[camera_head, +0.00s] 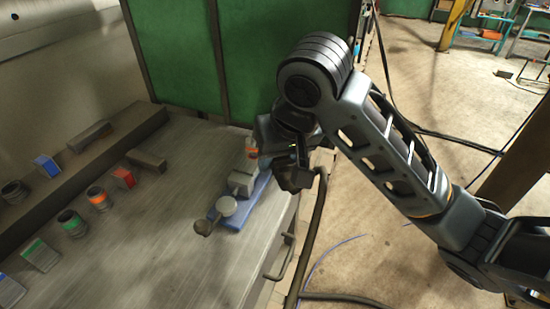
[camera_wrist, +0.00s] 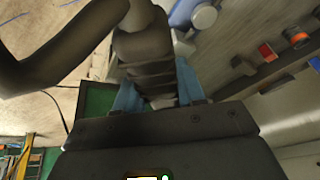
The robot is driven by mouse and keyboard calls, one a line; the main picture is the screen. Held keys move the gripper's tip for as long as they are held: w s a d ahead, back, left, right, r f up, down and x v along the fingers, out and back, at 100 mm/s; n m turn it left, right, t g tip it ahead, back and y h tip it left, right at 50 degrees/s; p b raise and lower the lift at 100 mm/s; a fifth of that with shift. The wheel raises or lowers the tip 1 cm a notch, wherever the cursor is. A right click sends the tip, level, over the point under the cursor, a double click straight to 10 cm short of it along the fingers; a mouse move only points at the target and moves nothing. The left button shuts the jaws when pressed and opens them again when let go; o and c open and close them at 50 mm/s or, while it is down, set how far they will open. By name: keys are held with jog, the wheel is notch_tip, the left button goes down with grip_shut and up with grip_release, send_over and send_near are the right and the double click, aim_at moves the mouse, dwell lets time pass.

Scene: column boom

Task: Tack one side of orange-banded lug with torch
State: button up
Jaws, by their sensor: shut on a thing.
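My gripper (camera_head: 290,172) is over the right end of the workbench, beside the blue fixture (camera_head: 262,188). In the wrist view its blue fingers (camera_wrist: 158,88) are shut on a dark, ribbed torch (camera_wrist: 147,50) with a thick hose. A small upright piece with an orange band (camera_head: 252,150), seemingly the lug, stands at the fixture's far end, just left of my gripper. Its lower part is hard to make out. The torch tip is hidden in the head view, so I cannot tell whether it touches the lug. The wrist view does not clearly show the lug.
A green panel (camera_head: 185,60) stands behind. The bench's front middle is clear.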

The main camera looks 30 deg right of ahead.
jog(key=shift+w+v, duration=0.2)
jog(key=shift+v, duration=1.8)
jog(key=shift+w+f, duration=0.1)
